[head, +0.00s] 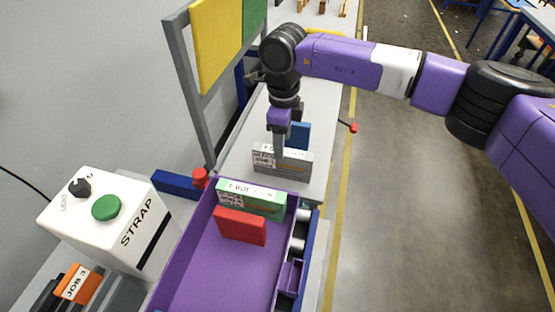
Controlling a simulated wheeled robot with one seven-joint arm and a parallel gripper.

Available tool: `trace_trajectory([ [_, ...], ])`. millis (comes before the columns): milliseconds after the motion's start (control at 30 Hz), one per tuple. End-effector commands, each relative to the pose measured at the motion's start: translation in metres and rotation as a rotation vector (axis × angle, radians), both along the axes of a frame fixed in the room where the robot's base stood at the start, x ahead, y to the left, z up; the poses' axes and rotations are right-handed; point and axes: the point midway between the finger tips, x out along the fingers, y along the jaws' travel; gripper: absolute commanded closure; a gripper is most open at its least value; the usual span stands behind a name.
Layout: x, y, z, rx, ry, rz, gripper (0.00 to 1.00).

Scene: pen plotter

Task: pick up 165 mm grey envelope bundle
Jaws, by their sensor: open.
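The grey envelope bundle (297,168) stands upright on the light bench, just beyond the far end of the purple tray. It has a white printed label on its left part. My gripper (279,150) points down at the bundle's upper left part, and a grey finger shows in front of its face. I see the gripper as open. Its far finger is hidden, and I cannot tell whether the fingers touch the bundle.
A blue block (299,135) stands just behind the bundle. The purple tray (208,262) holds a green bundle (252,200) and a red block (240,226). A white STRAP box (110,225) is at left. A grey-framed panel (198,90) rises behind.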

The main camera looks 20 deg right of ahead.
Motion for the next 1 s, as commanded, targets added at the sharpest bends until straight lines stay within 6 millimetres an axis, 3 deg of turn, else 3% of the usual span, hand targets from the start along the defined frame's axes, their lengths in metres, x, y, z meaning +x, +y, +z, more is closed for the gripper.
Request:
trace_trajectory([
  [367, -0.003, 0.000, -0.032, 0.000, 0.002, -0.001, 0.45],
  [700, -0.008, -0.001, -0.075, 0.001, 0.002, -0.001, 0.45],
  [967, -0.007, -0.001, -0.079, 0.000, 0.000, 0.000, 0.45],
  [1000, -0.007, -0.001, -0.079, 0.000, 0.000, 0.000, 0.49],
])
